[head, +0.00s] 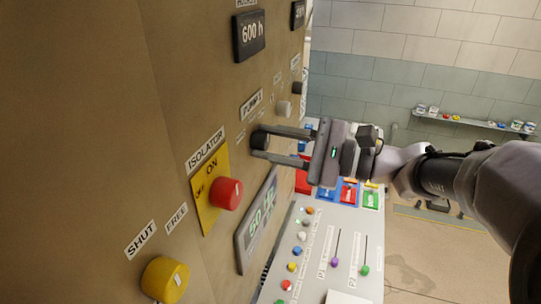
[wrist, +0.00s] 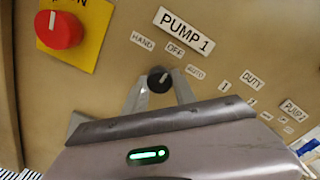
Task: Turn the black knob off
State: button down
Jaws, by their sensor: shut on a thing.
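The black knob (wrist: 159,80) sits on the tan panel below the PUMP 1 label (wrist: 187,32), with the HAND (wrist: 142,40), OFF (wrist: 175,49) and AUTO (wrist: 196,71) marks around it. Its pale pointer line slants up and to the right; I cannot tell exactly which mark it lines up with. My gripper (wrist: 159,84) is shut on the knob, one finger on each side. In the head view the black knob (head: 261,140) shows between my fingertips, partly hidden by them.
A red knob (head: 226,193) on a yellow ISOLATOR plate (head: 207,205) and a yellow knob (head: 165,279) sit nearby on the panel. A control desk (head: 335,215) with buttons and sliders juts out below my gripper.

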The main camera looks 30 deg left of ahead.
dwell(0.4)
jog(key=c, duration=1)
grip_release()
jog(key=d, duration=0.5)
jog(key=w+d+b, duration=0.1)
jog(key=d, duration=0.5)
jog(key=w+d, duration=0.1)
jog(key=d, duration=0.5)
jog(key=shift+d, duration=0.2)
